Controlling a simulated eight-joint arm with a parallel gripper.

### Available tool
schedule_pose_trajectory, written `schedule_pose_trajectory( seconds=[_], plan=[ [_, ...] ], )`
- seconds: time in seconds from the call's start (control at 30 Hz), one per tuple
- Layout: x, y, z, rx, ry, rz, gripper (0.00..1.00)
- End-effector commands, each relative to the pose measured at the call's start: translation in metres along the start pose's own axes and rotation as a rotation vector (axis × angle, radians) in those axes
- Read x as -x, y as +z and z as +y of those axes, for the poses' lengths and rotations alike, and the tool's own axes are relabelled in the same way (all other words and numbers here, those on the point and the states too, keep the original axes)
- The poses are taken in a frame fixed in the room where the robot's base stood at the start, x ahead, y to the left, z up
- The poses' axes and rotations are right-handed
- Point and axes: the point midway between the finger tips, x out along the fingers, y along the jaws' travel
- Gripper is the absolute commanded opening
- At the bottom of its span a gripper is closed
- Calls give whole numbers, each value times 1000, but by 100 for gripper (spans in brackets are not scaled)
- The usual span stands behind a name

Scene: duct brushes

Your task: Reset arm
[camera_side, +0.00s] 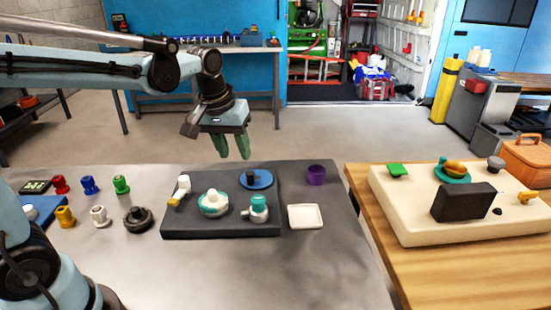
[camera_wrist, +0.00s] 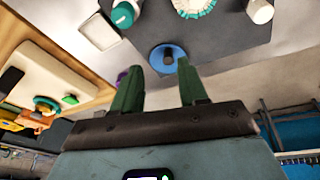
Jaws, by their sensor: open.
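My gripper (camera_side: 232,146) hangs above and behind the dark board, with its two green fingers apart and nothing between them. In the wrist view my gripper (camera_wrist: 158,88) also shows spread and empty. The dark board (camera_side: 220,229) lies on the grey table (camera_side: 330,265). On it are a blue disc with a dark knob (camera_side: 257,179), a white and teal round piece (camera_side: 213,204), a teal-capped metal piece (camera_side: 258,208) and a white-handled piece (camera_side: 182,187). The blue disc also shows in the wrist view (camera_wrist: 167,57), beyond the fingertips.
A white tray (camera_side: 305,216) and a purple cup (camera_side: 316,175) stand right of the board. Several coloured fittings and a dark ring (camera_side: 137,220) stand at left. A cream panel (camera_side: 420,222) lies on the wooden table (camera_side: 385,255) at right. The air around my gripper is clear.

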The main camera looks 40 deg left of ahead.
Motion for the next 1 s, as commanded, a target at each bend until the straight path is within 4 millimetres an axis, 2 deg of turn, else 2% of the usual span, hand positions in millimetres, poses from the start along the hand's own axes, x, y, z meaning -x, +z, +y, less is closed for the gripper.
schedule_pose_trajectory(
  seconds=[0.03, 0.23, 0.5, 0.7, 1.0],
  plan=[
    [5, 12, -2, -38, 13, 27, 43],
    [15, 50, -7, -190, 56, 141, 43],
    [10, 94, -16, -372, 92, 287, 43],
    [4, 108, -19, -439, 102, 344, 43],
    [3, 110, -19, -449, 102, 353, 43]
  ],
)
